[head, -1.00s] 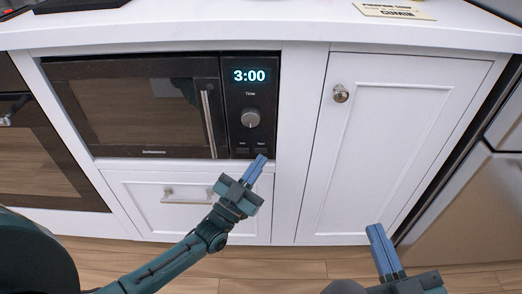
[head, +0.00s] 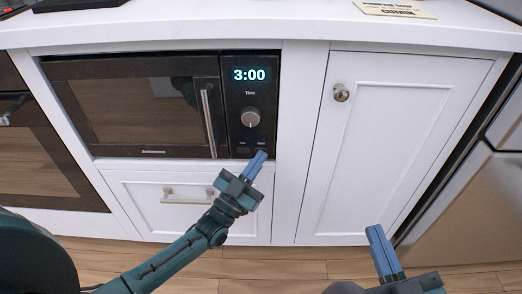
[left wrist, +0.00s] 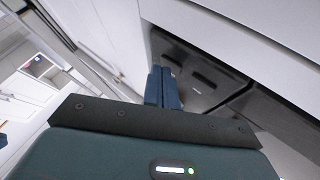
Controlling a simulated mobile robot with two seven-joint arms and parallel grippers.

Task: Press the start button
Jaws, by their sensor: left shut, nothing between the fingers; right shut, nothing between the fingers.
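The black microwave (head: 140,108) is built into the white cabinet, and its display (head: 249,75) reads 3:00. Below the display are a round Time knob (head: 250,118) and two small dark buttons at the bottom of the panel. My left gripper (head: 261,154) is shut and empty, its blue fingertips over the right-hand button, which they partly hide. I cannot tell whether they touch it. In the left wrist view the shut fingers (left wrist: 165,70) point at the dark panel (left wrist: 205,75) with its two buttons. My right gripper (head: 374,230) is shut and empty, low in front of the right cabinet door.
A white drawer (head: 150,200) with a handle lies below the microwave. A white cabinet door (head: 385,140) with a round knob stands to the right. The counter edge (head: 280,28) runs above. An oven (head: 35,160) is at the left.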

